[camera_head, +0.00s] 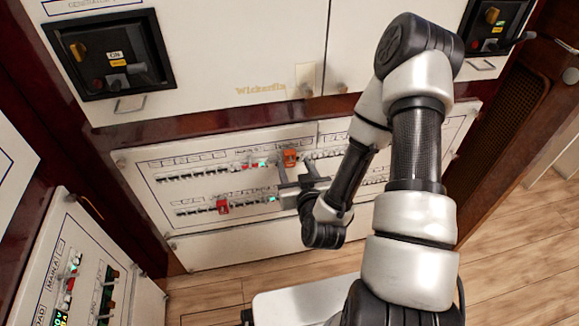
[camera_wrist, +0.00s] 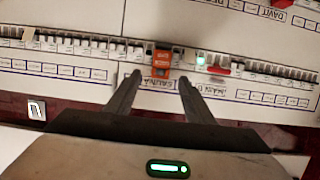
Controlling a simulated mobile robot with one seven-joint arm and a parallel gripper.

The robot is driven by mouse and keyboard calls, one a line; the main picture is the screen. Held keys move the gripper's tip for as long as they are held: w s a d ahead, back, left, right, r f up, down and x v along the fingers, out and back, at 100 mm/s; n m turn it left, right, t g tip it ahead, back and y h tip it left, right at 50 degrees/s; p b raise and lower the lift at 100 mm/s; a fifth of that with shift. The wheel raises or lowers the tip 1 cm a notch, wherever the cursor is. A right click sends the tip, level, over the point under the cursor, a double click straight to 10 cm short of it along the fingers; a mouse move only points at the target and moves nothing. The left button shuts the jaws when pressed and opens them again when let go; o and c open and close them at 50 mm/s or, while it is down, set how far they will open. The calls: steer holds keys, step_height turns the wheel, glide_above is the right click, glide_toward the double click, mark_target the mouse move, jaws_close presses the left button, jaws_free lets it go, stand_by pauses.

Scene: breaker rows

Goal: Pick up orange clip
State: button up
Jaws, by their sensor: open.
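The orange clip (camera_head: 290,157) sits on the upper breaker row of the white panel. In the wrist view the orange clip (camera_wrist: 162,62) is upright against the row of white switches, between and just beyond the fingertips. My gripper (camera_head: 295,172) is in front of the panel, close below the clip. It is open, with its two fingers apart and nothing between them, as the wrist view also shows (camera_wrist: 158,78). I cannot tell whether a finger touches the panel.
A red clip (camera_head: 222,206) is on the lower breaker row. Green lights and a red switch (camera_wrist: 218,70) are beside the orange clip. White cabinets with black switch units (camera_head: 110,55) stand above. Another breaker panel (camera_head: 90,270) is at the left. Wooden floor (camera_head: 510,240) is open at the right.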

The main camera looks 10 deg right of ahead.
mark_target(291, 158)
steer(key=shift+x, duration=2.7)
steer(key=shift+r, duration=0.1)
steer(key=c, duration=1.1)
